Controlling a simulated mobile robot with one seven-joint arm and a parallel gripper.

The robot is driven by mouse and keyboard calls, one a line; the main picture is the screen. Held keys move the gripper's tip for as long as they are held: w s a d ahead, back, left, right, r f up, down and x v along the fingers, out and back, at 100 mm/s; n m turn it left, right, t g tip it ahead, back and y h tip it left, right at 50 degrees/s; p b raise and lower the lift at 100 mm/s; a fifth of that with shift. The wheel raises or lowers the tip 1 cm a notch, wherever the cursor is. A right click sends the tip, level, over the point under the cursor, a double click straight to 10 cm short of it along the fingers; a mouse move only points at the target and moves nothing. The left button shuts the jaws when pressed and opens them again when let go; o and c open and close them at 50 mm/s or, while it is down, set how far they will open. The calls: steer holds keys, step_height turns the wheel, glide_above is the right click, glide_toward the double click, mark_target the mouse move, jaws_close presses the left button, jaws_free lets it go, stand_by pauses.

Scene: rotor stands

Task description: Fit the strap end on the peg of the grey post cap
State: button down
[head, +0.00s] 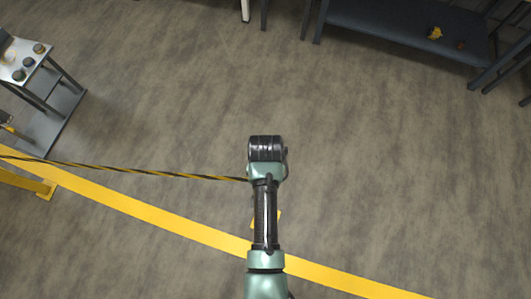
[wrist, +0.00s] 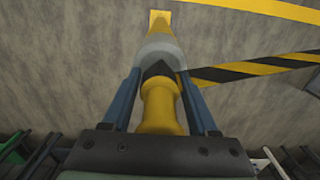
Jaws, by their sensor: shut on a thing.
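In the wrist view my gripper (wrist: 160,74) has its two blue fingers closed around a yellow, knob-shaped strap end (wrist: 158,108) with a dark part at its far side. The yellow-and-black strap (wrist: 245,70) leaves to the right from near the fingertips. The grey post cap (wrist: 160,48) lies just beyond the fingertips, partly covered by the strap end. Its peg is hidden, and I cannot tell whether the strap end touches it. In the head view the strap (head: 150,171) runs from the left to my arm, which hides the gripper and the cap.
A yellow floor line (head: 150,212) crosses below the strap. Another yellow post (head: 22,181) stands at the left edge. A small stand (head: 60,105) with dark round parts is at upper left. A dark bench (head: 390,22) stands at upper right. The floor between is clear.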

steer(key=shift+f, duration=0.3)
steer(key=shift+c, duration=0.5)
jaws_free()
